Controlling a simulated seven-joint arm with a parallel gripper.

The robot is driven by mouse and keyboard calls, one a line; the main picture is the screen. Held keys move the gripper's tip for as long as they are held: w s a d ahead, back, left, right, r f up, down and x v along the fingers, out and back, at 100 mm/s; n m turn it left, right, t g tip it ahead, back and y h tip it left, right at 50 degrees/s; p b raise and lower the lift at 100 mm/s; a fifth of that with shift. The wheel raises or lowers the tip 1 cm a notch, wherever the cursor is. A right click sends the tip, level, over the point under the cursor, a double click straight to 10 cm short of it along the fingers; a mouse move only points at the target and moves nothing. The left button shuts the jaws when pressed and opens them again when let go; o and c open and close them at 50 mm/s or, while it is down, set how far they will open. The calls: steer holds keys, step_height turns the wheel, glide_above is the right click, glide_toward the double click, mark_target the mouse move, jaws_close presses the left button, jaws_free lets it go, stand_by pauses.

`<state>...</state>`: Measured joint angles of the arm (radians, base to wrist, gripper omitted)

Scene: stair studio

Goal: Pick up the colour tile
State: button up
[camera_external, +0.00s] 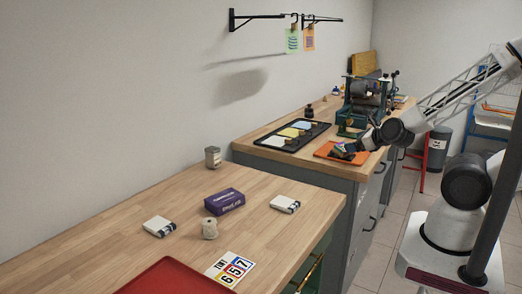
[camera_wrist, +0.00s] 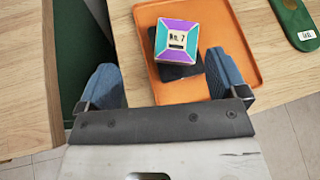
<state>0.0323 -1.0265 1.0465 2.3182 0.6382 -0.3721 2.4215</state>
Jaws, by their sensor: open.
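A small square piece with purple and teal panels and a "No. 7" label (camera_wrist: 180,42) lies on the orange tray (camera_wrist: 235,75). It appears to be the colour tile. A dark square (camera_wrist: 178,72) shows beneath it. My gripper (camera_wrist: 162,62) is open, with its two blue fingers apart on either side of the tile's near end. The tile is a little ahead of the fingertips, and nothing is visibly held. In the external view my gripper (camera_external: 346,153) is low over the orange tray (camera_external: 322,149), and it largely hides the tile there.
A black tray (camera_external: 283,145) with coloured cards lies left of the orange tray. A green press (camera_external: 358,115) stands behind. A green handled object (camera_wrist: 293,22) lies right of the tray. The nearer bench holds a purple box (camera_external: 224,201), a spool (camera_external: 209,228) and a red tray (camera_external: 165,280).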

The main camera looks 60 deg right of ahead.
mark_target(351, 159)
steer(key=f+m, duration=0.1)
steer(key=d+f+m+h, duration=0.1)
steer(key=m, duration=0.1)
steer(key=shift+s+d+m, duration=0.1)
steer(key=shift+d+m, duration=0.2)
steer(key=shift+x, duration=1.25)
steer(key=shift+x, duration=2.65)
steer(key=shift+d+r, duration=0.1)
steer(key=c, duration=1.1)
